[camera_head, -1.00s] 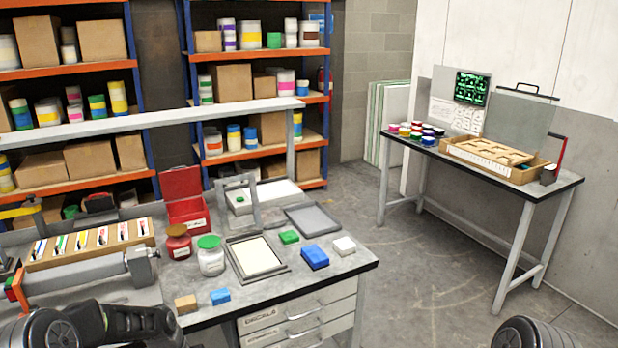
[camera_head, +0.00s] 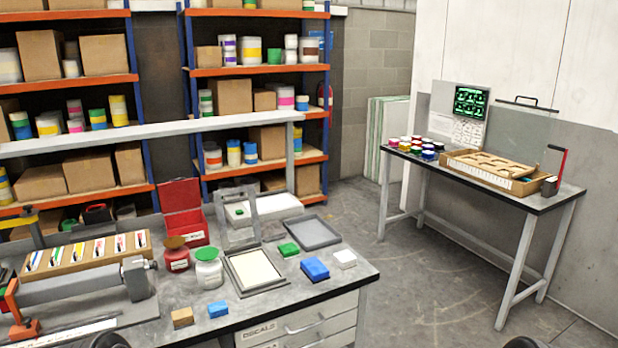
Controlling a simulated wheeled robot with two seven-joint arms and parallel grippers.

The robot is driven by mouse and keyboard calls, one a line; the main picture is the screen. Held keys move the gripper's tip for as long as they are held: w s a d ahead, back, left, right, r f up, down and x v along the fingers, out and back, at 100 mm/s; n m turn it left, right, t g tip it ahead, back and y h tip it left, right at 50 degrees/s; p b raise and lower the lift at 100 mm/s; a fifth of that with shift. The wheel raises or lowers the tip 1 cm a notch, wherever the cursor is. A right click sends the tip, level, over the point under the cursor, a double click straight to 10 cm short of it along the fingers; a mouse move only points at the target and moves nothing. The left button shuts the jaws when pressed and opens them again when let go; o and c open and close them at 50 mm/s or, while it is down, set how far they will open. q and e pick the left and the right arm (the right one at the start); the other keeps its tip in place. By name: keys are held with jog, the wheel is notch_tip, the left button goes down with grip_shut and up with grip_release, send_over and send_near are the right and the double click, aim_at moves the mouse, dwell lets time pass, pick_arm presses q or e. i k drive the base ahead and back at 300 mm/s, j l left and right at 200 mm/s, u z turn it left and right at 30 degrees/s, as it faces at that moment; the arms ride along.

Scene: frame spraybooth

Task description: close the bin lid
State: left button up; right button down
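A small open red bin (camera_head: 194,228) with a white label stands at the back of the workbench. Its red lid (camera_head: 180,195) stands upright at the back edge, open. The label's writing is too small to read surely. Neither of my grippers shows in the head view. Only dark parts of my arms show at the bottom edge, well in front of the bin.
A brown-lidded jar (camera_head: 176,255) and a green-lidded jar (camera_head: 209,270) stand in front of the bin. A grey frame (camera_head: 237,218) stands to its right. A strip holder (camera_head: 88,252) lies to the left. The floor (camera_head: 420,290) between bench and right table is clear.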

aim_at(183, 193)
jog(key=i+l+z, duration=0.25)
jog(key=z, duration=0.2)
jog(key=i+l+z, duration=0.1)
jog(key=i+z, duration=1.05)
jog(key=i, duration=1.2)
jog(key=i+j+u, duration=0.2)
jog(key=i+u, duration=0.2)
jog(key=i+j+u, duration=0.15)
jog(key=i+u, duration=0.15)
jog(key=u, duration=0.15)
jog(key=i+u, duration=0.4)
jog(key=i+l+u, duration=0.2)
jog(key=u, duration=0.2)
jog(key=i+l+u, duration=0.25)
jog(key=i+u, duration=0.55)
jog(key=u, duration=0.15)
jog(key=i+u, duration=0.45)
jog(key=i+l+u, duration=0.2)
jog(key=u, duration=0.3)
jog(key=i+l+u, duration=0.35)
jog(key=u, duration=0.15)
jog(key=i+l+u, duration=0.25)
jog(key=l+u, duration=0.25)
jog(key=i+l+u, duration=0.15)
jog(key=l+u, duration=0.3)
jog(key=i+l+u, duration=0.15)
jog(key=l+u, duration=0.2)
jog(key=l, duration=0.15)
jog(key=l+u, duration=0.7)
jog(key=l, duration=0.3)
